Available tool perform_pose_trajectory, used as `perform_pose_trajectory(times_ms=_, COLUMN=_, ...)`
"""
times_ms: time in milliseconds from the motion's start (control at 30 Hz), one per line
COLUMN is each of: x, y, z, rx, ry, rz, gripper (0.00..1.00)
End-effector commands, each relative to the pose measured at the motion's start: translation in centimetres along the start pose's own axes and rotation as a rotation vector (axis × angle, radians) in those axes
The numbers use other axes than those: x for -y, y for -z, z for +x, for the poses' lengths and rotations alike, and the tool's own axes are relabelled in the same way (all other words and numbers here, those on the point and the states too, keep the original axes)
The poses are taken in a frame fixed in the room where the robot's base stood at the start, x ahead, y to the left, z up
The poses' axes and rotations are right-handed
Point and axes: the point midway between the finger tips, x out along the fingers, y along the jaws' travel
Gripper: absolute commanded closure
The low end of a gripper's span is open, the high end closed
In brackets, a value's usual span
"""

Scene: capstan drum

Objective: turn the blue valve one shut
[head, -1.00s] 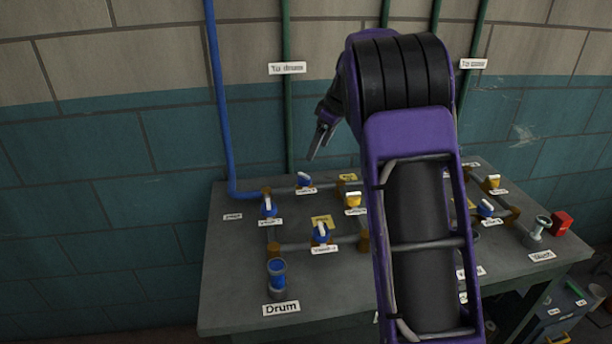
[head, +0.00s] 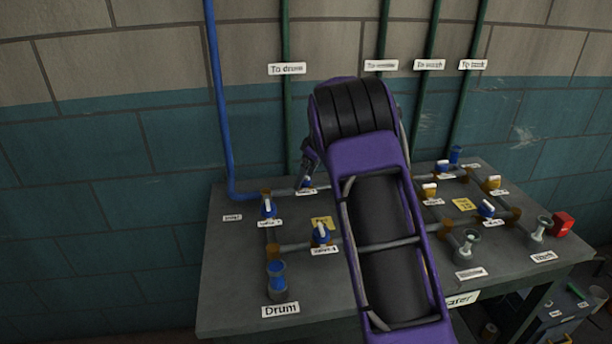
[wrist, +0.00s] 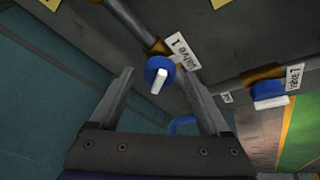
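The blue valve one (wrist: 158,72) shows in the wrist view as a round blue body with a white handle, beside a tag reading "Valve 1". My gripper (wrist: 160,76) is open, with one finger on each side of the valve in that view. Whether the fingers are level with the handle or still above it I cannot tell. No contact is visible. In the head view my gripper (head: 306,166) is at the back left of the bench, just over a blue valve (head: 307,184) that it partly hides.
A second blue valve (head: 268,207) stands close on the left, and another (head: 320,235) is nearer the front. Pipes run across the grey bench (head: 235,290). A blue pipe (head: 219,110) rises at the left. My arm hides the middle of the bench.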

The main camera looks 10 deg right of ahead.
Motion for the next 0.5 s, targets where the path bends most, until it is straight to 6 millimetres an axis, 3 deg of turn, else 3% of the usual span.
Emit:
perform_pose_trajectory(times_ms=67, x=0.0, y=0.0, z=-0.02, rx=0.0, ry=0.0, rz=0.0, gripper=0.32)
perform_pose_trajectory(times_ms=433, x=0.0, y=0.0, z=-0.03, rx=0.0, ry=0.0, rz=0.0, gripper=0.99)
perform_pose_trajectory(times_ms=500, x=0.0, y=0.01, z=-0.04, rx=0.0, ry=0.0, rz=0.0, gripper=1.0)
